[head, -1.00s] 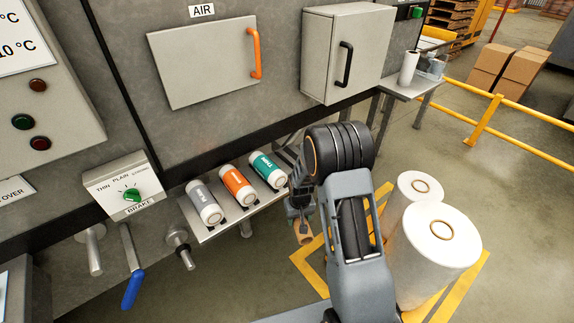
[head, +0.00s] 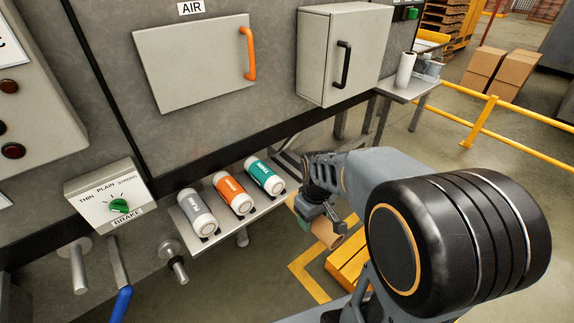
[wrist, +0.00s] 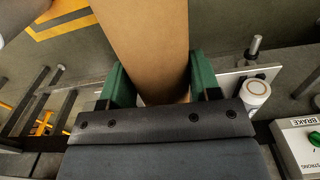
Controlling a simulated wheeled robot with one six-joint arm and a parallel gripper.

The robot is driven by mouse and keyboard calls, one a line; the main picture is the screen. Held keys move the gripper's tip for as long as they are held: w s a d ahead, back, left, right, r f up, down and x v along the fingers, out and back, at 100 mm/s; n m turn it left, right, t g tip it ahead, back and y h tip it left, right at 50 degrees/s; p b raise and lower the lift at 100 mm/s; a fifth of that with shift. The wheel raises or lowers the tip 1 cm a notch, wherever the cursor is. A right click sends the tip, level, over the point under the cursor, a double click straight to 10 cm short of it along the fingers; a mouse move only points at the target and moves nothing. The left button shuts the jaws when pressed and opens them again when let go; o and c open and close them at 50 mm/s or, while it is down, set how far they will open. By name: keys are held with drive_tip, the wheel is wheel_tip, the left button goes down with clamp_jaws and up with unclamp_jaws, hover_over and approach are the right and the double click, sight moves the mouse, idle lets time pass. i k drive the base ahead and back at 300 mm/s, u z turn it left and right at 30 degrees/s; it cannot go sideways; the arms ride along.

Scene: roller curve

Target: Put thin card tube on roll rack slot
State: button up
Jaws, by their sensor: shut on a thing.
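The card tube (head: 324,232) is plain brown. My gripper (head: 318,214) is shut on it and holds it in the air, right of the shelf. In the wrist view the tube (wrist: 145,45) runs up out of the picture between the green fingers of my gripper (wrist: 162,88). The roll rack looks to be the metal shelf (head: 196,235) on the machine front. It carries a grey-labelled roll (head: 197,212), an orange one (head: 233,195) and a teal one (head: 264,176), all tilted on dark cradles. I cannot make out an empty slot.
A brake box (head: 105,195) with a green knob and a blue-handled lever (head: 121,304) are left of the shelf. A metal spindle (head: 174,262) sticks out below. A grey cabinet (head: 325,60) hangs above. A yellow slatted thing (head: 352,262) stands on the floor behind my arm.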

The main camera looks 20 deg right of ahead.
sight(291, 167)
drive_tip(key=i, duration=0.85)
drive_tip(key=z, duration=0.05)
